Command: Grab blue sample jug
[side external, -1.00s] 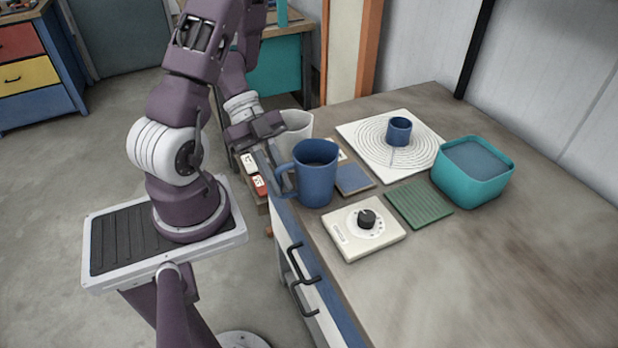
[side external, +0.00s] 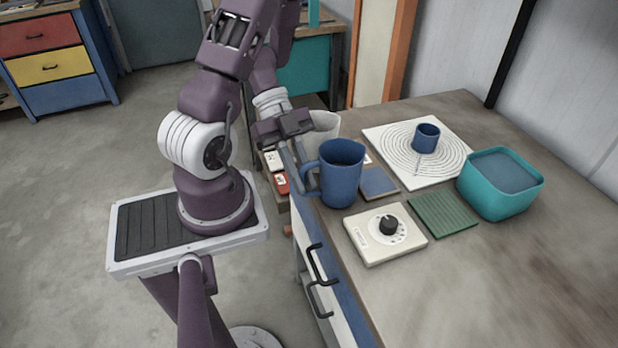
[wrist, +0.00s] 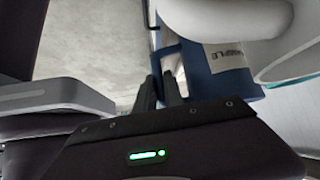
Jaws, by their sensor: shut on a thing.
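The blue sample jug (side external: 342,178) stands upright near the left edge of the table in the side view, with its handle towards my arm. My gripper (side external: 306,178) is shut on that handle, at the jug's left side. In the wrist view, my gripper's two dark fingers (wrist: 160,92) close around the blue handle, and the jug's wall (wrist: 200,62) with a pale label shows to the right. I cannot tell whether the jug's base touches the table.
A white jug (side external: 324,124) stands just behind the blue one. A dial box (side external: 372,243), blue tile (side external: 379,183) and green ribbed mat (side external: 443,214) lie close by. A small blue cup (side external: 426,138) is on a ringed white board (side external: 385,136). A teal tub (side external: 490,192) stands right. The table's front right is clear.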

